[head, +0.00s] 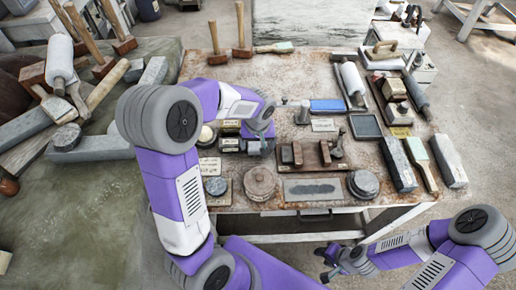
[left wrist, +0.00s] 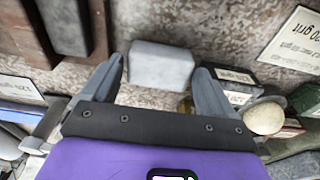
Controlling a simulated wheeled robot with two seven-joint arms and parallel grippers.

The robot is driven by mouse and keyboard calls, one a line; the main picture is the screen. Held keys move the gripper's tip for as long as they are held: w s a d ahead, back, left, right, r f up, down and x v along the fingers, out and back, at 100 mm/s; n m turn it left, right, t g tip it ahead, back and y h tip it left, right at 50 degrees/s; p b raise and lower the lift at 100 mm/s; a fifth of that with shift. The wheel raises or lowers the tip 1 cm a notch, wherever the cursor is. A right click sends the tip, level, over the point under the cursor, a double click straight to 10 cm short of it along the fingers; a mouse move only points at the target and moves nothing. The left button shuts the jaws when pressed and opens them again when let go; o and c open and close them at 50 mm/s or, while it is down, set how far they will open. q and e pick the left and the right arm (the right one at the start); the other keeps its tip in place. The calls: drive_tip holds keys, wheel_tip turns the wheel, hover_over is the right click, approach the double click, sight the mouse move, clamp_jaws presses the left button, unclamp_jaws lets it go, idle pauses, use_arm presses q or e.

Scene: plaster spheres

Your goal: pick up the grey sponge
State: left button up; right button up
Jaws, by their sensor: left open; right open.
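A light grey block, which looks like the grey sponge (left wrist: 162,65), lies on the stained tabletop in the left wrist view. My left gripper (left wrist: 158,88) is open, with one finger on each side of the block's near end. I cannot tell whether the fingers touch it. In the head view my left gripper (head: 261,138) is low over the middle of the table, and its wrist largely hides the sponge. My right gripper (head: 328,264) is open and empty, in front of the table's near edge.
Small labelled boxes (left wrist: 235,88) and a cream ball (left wrist: 264,118) sit close to the right finger.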

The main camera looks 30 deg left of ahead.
sight(258, 145)
use_arm(q)
drive_tip(key=c, duration=0.8)
drive_tip(key=shift+w, duration=0.1)
wheel_tip(258, 145, up, 10)
drive_tip(key=p, duration=0.3)
drive_tip(key=o, duration=0.4)
drive_tip(key=c, duration=0.3)
drive_tip(key=shift+f, duration=0.1)
